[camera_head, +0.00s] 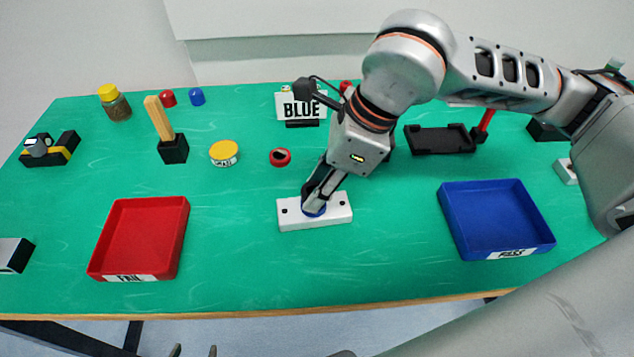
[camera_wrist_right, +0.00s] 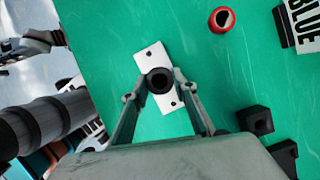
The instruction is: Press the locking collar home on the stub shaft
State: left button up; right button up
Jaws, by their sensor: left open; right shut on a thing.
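A white block (camera_head: 341,209) with a dark hole at each end lies on the green table; it also shows in the wrist view (camera_wrist_right: 152,55). My right gripper (camera_head: 314,203) points down at the block's middle, shut on a blue collar (camera_head: 313,212). In the wrist view the right fingertips (camera_wrist_right: 160,78) flank the collar, which looks like a dark ring (camera_wrist_right: 159,81) over the block's middle. The stub shaft is hidden; I cannot tell how far down the collar sits. A red collar (camera_head: 280,157) lies apart behind the block. My left gripper (camera_head: 194,352) shows only open fingertips at the bottom edge.
A red FAIL tray (camera_head: 183,236) stands left and a blue PASS tray (camera_head: 450,222) right. A BLUE sign (camera_head: 301,106), a yellow-lidded tin (camera_head: 224,153) and a black holder with a wooden handle (camera_head: 173,149) stand behind. The table in front of the block is clear.

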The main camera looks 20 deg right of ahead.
jog(key=o, duration=1.3)
jog(key=shift+f, duration=0.1)
jog(key=v, duration=1.2)
